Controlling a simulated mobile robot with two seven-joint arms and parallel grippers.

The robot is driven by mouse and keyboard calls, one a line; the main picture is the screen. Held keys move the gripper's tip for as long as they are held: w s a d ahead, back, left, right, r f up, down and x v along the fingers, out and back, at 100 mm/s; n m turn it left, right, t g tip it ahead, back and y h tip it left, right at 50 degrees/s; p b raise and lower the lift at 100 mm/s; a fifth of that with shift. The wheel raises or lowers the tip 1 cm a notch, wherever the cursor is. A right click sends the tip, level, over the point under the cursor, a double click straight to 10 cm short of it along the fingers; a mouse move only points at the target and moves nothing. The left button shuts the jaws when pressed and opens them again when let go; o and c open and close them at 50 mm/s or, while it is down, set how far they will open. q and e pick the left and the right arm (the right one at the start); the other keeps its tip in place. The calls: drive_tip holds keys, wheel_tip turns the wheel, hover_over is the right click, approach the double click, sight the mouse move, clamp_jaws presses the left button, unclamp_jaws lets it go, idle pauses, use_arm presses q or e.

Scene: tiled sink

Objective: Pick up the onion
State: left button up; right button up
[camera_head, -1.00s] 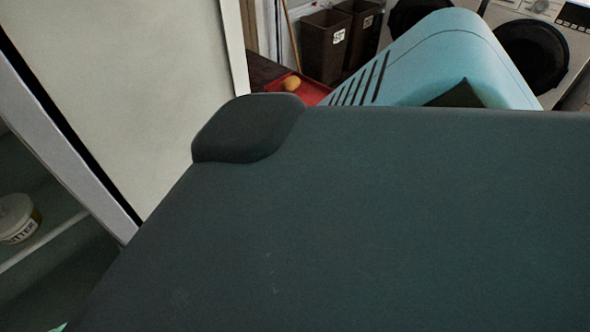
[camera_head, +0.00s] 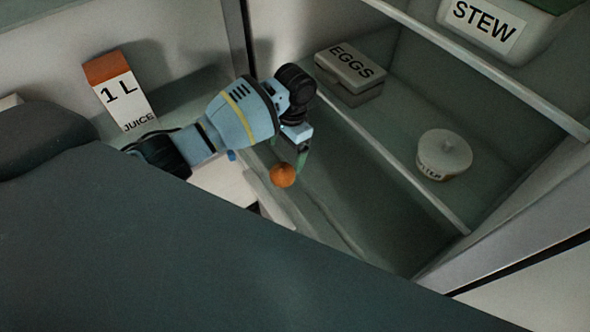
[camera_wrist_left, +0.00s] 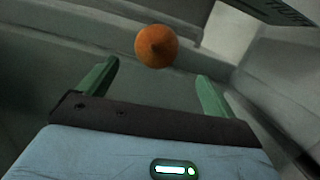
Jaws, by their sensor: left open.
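The round orange-brown onion (camera_head: 283,176) is inside the open fridge, near the front of a lower glass shelf; I cannot tell exactly what it rests on. My left gripper (camera_head: 302,158) reaches in from the left, its green fingers just above and beside the onion. In the left wrist view the onion (camera_wrist_left: 156,46) is ahead of the open fingers (camera_wrist_left: 157,71), roughly centred between their tips with its point toward me. Nothing is held between the fingers. My right gripper is not in view.
A juice carton (camera_head: 122,92) stands behind my left arm. An egg box (camera_head: 349,74) and a butter tub (camera_head: 443,155) are to the right, with a stew container (camera_head: 492,28) higher up. Shelf edges (camera_head: 412,176) cross nearby. A large dark surface covers the lower left.

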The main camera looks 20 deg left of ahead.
sight(284, 166)
use_arm(q)
drive_tip(key=shift+s+f+b, duration=0.1)
drive_tip(key=shift+s+f, duration=0.2)
drive_tip(key=shift+f, duration=1)
drive_tip(key=shift+s+f+b, duration=0.15)
drive_tip(key=shift+s+f, duration=0.2)
drive_tip(key=shift+f, duration=0.9)
drive_tip(key=shift+s+f+b, duration=0.1)
drive_tip(key=shift+s+f, duration=0.2)
drive_tip(key=shift+f, duration=1)
drive_tip(key=c, duration=1.1)
